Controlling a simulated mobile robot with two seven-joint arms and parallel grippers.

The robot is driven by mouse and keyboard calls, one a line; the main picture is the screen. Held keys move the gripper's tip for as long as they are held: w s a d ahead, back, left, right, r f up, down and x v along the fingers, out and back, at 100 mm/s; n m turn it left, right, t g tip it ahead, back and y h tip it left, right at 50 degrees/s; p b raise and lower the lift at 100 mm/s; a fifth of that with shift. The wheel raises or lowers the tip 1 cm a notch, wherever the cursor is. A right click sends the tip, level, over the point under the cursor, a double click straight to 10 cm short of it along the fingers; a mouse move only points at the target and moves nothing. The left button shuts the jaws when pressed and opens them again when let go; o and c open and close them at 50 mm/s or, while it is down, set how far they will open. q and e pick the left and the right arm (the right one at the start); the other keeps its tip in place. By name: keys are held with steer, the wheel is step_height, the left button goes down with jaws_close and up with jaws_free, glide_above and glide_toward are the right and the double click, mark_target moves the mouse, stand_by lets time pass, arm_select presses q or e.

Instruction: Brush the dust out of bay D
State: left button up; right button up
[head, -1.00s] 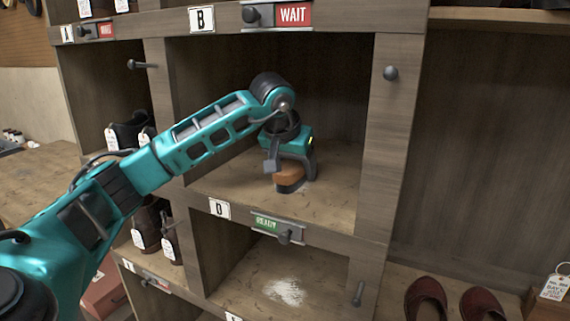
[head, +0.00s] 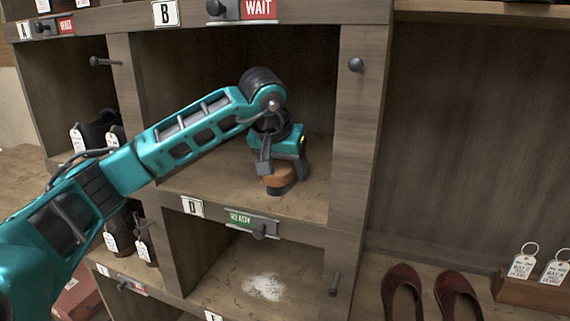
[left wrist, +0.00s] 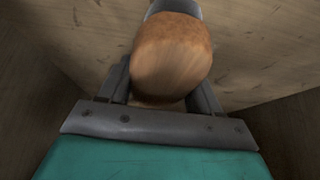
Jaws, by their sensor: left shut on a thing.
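Bay D (head: 222,300) is the lower middle compartment, below the D label (head: 192,207) and a green sign (head: 240,219). White dust (head: 264,287) lies in a patch on its wooden floor. My left gripper (head: 280,168) is inside the compartment above, under the B label, shut on a brush (head: 278,178) with a rounded orange-brown wooden handle and a dark lower part. The handle (left wrist: 172,55) also shows between the fingers in the left wrist view. The brush is low over that compartment's floor; I cannot tell whether it touches. My right gripper is out of view.
A divider shelf (head: 285,228) with a dark knob (head: 259,231) separates the two compartments. Pegs stick out at the right post (head: 356,65) and lower down (head: 335,284). Dark red shoes (head: 402,290) and a tagged wooden block (head: 530,292) stand at the right. Tagged shoes fill the left bays.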

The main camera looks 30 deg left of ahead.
arm_select(q)
steer(key=shift+s+a+f, duration=0.1)
steer(key=shift+s+a, duration=0.1)
steer(key=shift+a, duration=0.5)
steer(key=shift+s+a, duration=0.2)
steer(key=shift+a, duration=0.5)
steer(key=shift+s+a+f, duration=0.1)
steer(key=shift+s+a, duration=0.1)
steer(key=shift+a, duration=0.5)
steer(key=shift+s+a+r, duration=0.1)
steer(key=shift+s+a, duration=0.2)
steer(key=shift+a, duration=0.95)
steer(key=shift+s+a+r, duration=0.1)
steer(key=shift+s+a, duration=0.2)
steer(key=shift+a, duration=1)
steer(key=shift+s+a, duration=0.3)
steer(key=shift+a, duration=0.95)
steer(key=shift+r, duration=0.1)
steer(key=shift+r, duration=3)
steer(key=shift+r, duration=0.1)
